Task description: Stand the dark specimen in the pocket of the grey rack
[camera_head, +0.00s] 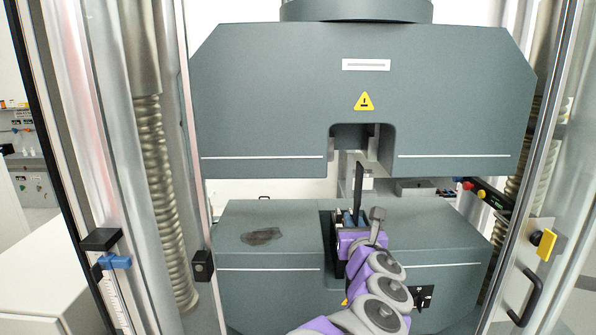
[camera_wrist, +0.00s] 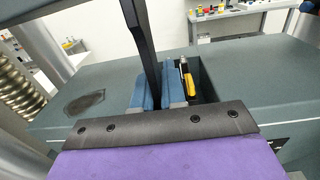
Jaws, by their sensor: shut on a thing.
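The dark specimen (camera_head: 358,184) is a thin flat strip, standing roughly upright in the head view, with its upper part below the notch of the upper machine block. In the wrist view the specimen (camera_wrist: 147,45) rises from between two blue finger pads and runs out of the top of the picture. My gripper (camera_head: 351,217) is shut on it at the slot of the lower machine block. The specimen's lower end is hidden behind my gripper. I cannot make out the grey rack or its pocket in either view.
The lower block (camera_head: 270,240) has a central slot and a dark smudge (camera_head: 262,236) on its left top. The upper block (camera_head: 270,100) hangs above. Columns and door frames (camera_head: 540,170) flank both sides. A yellow part (camera_wrist: 189,84) sits in the slot.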

